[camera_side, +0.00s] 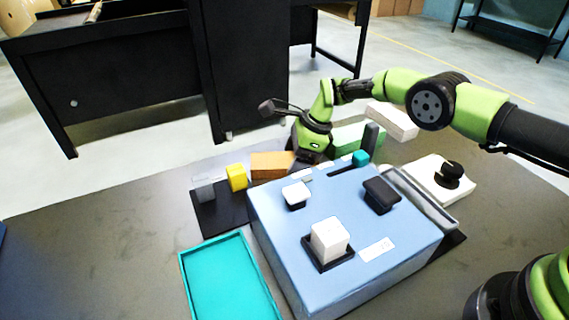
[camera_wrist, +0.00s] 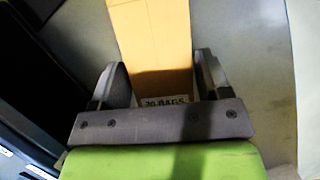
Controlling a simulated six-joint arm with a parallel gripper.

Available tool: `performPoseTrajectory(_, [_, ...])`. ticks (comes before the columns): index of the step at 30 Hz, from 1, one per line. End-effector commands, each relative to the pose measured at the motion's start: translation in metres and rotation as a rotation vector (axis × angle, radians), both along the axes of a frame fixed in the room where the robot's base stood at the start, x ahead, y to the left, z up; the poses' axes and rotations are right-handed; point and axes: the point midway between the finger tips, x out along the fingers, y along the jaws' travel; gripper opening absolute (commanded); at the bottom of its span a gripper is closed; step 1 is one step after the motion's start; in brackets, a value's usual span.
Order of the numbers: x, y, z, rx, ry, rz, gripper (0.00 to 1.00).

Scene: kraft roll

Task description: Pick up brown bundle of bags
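The brown bundle of bags (camera_side: 272,165) lies behind the blue machine, to the right of a yellow block. In the wrist view the bundle (camera_wrist: 152,40) runs up from between my fingers, and its near end has a white label reading "20 BAGS". My gripper (camera_wrist: 160,85) is open, with one finger at each side of the bundle. A narrow gap shows by the right finger; the left finger looks very close to the bundle, and contact is unclear. In the side view my gripper (camera_side: 303,160) is low at the bundle's right end, its fingertips partly hidden.
The blue machine (camera_side: 290,245) with a white block on top stands in front of the bundle. A yellow block (camera_side: 237,177) and a dark mat (camera_side: 222,218) are to the left. A teal tray (camera_side: 185,275) is at front left. The left table area is clear.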

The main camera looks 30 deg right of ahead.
Motion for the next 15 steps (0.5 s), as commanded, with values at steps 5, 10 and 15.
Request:
performPoseTrajectory(5, [0.0001,-0.0001,0.0002,0.0,0.0,0.0,0.37])
performPoseTrajectory(10, [0.0002,0.0,0.0004,0.001,-0.001,0.0,0.33])
performPoseTrajectory(15, [0.0009,0.0001,0.01,0.001,-0.002,-0.001,0.33])
